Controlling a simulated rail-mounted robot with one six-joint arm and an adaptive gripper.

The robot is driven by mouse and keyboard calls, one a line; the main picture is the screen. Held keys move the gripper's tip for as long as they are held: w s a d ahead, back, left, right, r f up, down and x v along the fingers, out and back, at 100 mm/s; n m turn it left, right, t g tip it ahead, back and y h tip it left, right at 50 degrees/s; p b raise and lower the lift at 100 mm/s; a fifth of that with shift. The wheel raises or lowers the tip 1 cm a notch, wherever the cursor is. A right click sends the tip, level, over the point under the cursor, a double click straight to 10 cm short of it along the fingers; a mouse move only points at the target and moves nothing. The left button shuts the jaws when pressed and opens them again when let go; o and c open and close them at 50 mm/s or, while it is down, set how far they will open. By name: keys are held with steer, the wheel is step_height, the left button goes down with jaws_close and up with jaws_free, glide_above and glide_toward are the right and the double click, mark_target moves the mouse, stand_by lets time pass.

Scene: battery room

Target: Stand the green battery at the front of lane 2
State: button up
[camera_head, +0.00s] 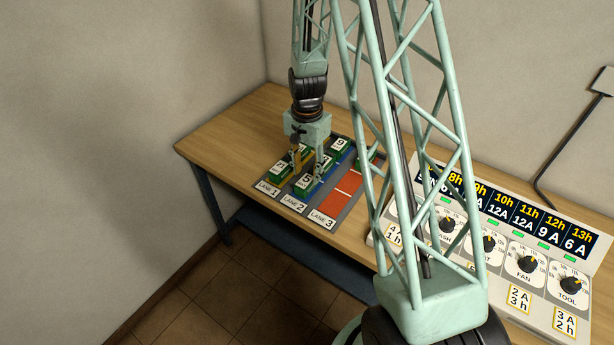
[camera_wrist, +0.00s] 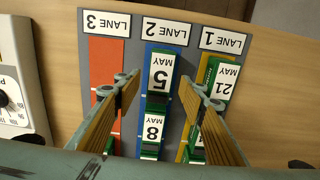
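A green battery with a white top label reading 5 MAY (camera_wrist: 160,76) stands at the front end of blue lane 2 (camera_wrist: 163,47); it also shows in the head view (camera_head: 306,183). My gripper (camera_wrist: 158,82) is open, its two fingers above and on either side of this battery, with a gap on both sides. In the head view my gripper (camera_head: 309,163) hangs over the lanes and hides part of them. Behind the 5 MAY battery in lane 2 is another green battery, labelled 8 MAY (camera_wrist: 151,130).
A green battery labelled 21 MAY (camera_wrist: 222,84) is at the front of yellow lane 1, with more behind it partly hidden. Red lane 3 (camera_head: 336,202) is bare at the front, with a green battery farther back. A control panel with dials (camera_head: 505,245) stands right.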

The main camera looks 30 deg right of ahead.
step_height(320, 180, up, 8)
stand_by(0.7)
steer(key=shift+r, duration=0.15)
stand_by(0.5)
step_height(320, 180, up, 16)
steer(key=n+t, duration=0.1)
steer(key=n, duration=0.2)
glide_above(307, 179)
steer(key=s+a, duration=0.5)
steer(key=a, duration=0.1)
steer(key=s+a+r+n+t, duration=0.1)
steer(key=s+a+r+n, duration=0.4)
steer(key=s+r, duration=0.5)
steer(key=s+a+r+n, duration=0.1)
steer(key=s+a+r, duration=0.1)
steer(key=s, duration=0.5)
steer(key=s+a+r+n+t, duration=0.1)
steer(key=s+a+r+n, duration=0.1)
steer(key=s+r, duration=0.3)
steer(key=s+a+r+n+t, duration=0.1)
steer(key=s+a+r+n, duration=0.1)
steer(key=s, duration=0.7)
steer(key=shift+a+r, duration=0.5)
steer(key=shift+r, duration=0.3)
